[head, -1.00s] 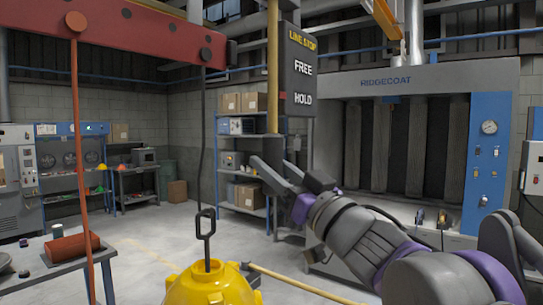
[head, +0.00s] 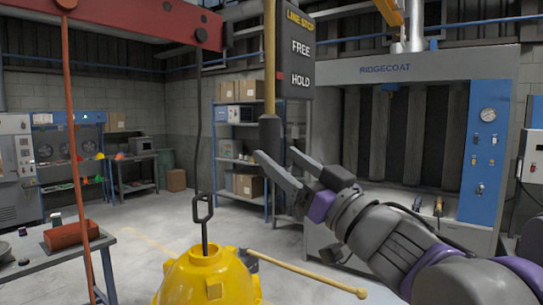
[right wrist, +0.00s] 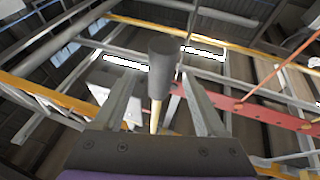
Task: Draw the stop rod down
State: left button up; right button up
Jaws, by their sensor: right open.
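The stop rod (head: 270,60) is a yellow rod hanging upright beside the dark LINE STOP sign (head: 297,50), with a dark cylindrical grip (head: 269,137) at its lower end. A small red mark (head: 280,77) shows by the rod, level with HOLD on the sign. My right gripper (head: 276,154) is open at the grip's lower end. In the right wrist view the grip (right wrist: 163,65) shows between the spread fingers (right wrist: 160,100); neither finger visibly presses on it. My left gripper is not in view.
A red beam (head: 140,22) crosses the upper left. The grey RIDGECOAT booth (head: 400,78) stands behind my right arm.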

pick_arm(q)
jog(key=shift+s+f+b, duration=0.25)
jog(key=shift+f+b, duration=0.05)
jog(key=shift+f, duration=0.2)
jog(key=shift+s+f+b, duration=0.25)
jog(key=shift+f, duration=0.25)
pick_arm(e)
jog(key=v, duration=0.7)
